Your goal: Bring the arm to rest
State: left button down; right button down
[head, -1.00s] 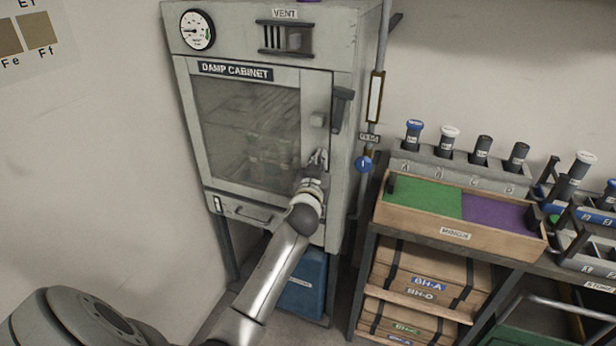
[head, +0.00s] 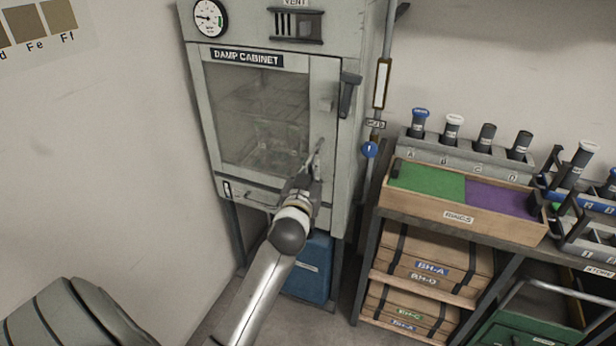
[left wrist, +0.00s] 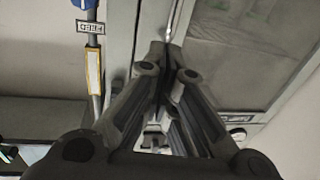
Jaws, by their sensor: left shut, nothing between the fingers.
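My left gripper (head: 311,172) is in front of the right part of the damp cabinet's door (head: 258,112), below the dark door handle (head: 349,93). The door looks shut. The gripper is shut and empty; its closed fingers also show in the left wrist view (left wrist: 168,62), close to the cabinet front. I cannot tell whether the fingertips touch the cabinet. My right gripper is not in view.
A shelf to the right bears a wooden tray (head: 412,203) with green and purple sections, and a rack (head: 440,157) of capped tubes. A blue box (head: 309,268) is under the cabinet.

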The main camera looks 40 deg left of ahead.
pick_arm(q)
jog(key=s+d+f+m+g+h, duration=0.1)
jog(key=s+d+f+g+h, duration=0.2)
jog(key=f, duration=1)
jog(key=s+d+f+m+g, duration=0.2)
jog(key=s+d+f, duration=0.25)
jog(key=f, duration=0.95)
jog(key=s+d+f+m+g+h, duration=0.1)
jog(key=s+d+f+g+h, duration=0.3)
jog(key=f, duration=0.9)
jog(key=s+d+f+m+g, duration=0.1)
jog(key=s+f+g, duration=0.1)
jog(key=s+f, duration=0.75)
jog(key=s+d+f+m+g, duration=0.1)
jog(key=s+d+f, duration=0.1)
jog(key=s+f, duration=0.75)
jog(key=s+f+g, duration=0.1)
jog(key=s, duration=0.9)
jog(key=s+f+g, duration=0.2)
jog(key=s, duration=0.9)
jog(key=shift+s+d+f+m+g, duration=0.2)
jog(key=shift+d+f+m+g, duration=0.1)
jog(key=shift+m, duration=0.1)
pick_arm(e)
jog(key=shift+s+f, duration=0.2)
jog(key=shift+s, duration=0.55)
pick_arm(q)
jog(key=shift+w, duration=0.1)
